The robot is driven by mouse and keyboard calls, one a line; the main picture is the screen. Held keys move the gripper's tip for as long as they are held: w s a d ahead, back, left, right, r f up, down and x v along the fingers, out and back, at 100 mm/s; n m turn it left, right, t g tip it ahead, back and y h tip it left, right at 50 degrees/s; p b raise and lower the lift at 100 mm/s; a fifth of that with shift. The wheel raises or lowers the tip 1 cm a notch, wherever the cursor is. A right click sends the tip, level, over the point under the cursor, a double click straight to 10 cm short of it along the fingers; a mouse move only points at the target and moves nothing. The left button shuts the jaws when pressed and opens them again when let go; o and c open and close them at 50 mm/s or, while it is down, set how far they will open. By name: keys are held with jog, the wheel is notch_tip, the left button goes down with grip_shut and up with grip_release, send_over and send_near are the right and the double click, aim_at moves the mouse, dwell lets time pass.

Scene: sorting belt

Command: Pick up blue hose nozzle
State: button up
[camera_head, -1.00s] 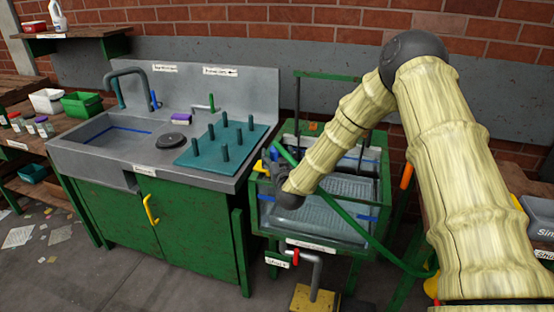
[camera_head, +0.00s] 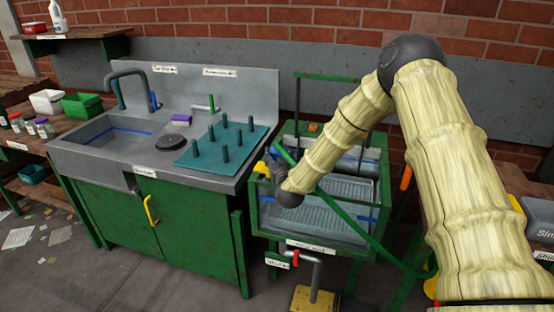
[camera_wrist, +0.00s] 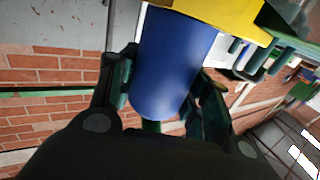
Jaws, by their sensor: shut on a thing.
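The blue hose nozzle (camera_wrist: 175,65) is a smooth blue cylinder between the two dark fingers of my gripper (camera_wrist: 165,88) in the wrist view. The fingers are shut on it from both sides. A yellow part (camera_wrist: 232,14) adjoins its far end. In the head view my gripper (camera_head: 275,171) is over the left side of the green-framed wash tank (camera_head: 308,243), and a little blue shows beside it. My wrist hides most of the nozzle there. A green hose (camera_head: 349,224) runs from behind my wrist to the lower right.
A steel sink on a green cabinet (camera_head: 115,222) stands left of the tank, with a teal peg board (camera_head: 200,155) on its counter. A red-handled tap (camera_head: 296,257) and a yellow pedal (camera_head: 314,300) are in front of the tank.

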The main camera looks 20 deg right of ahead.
jog(key=shift+r+b, duration=0.95)
jog(key=shift+r, duration=4)
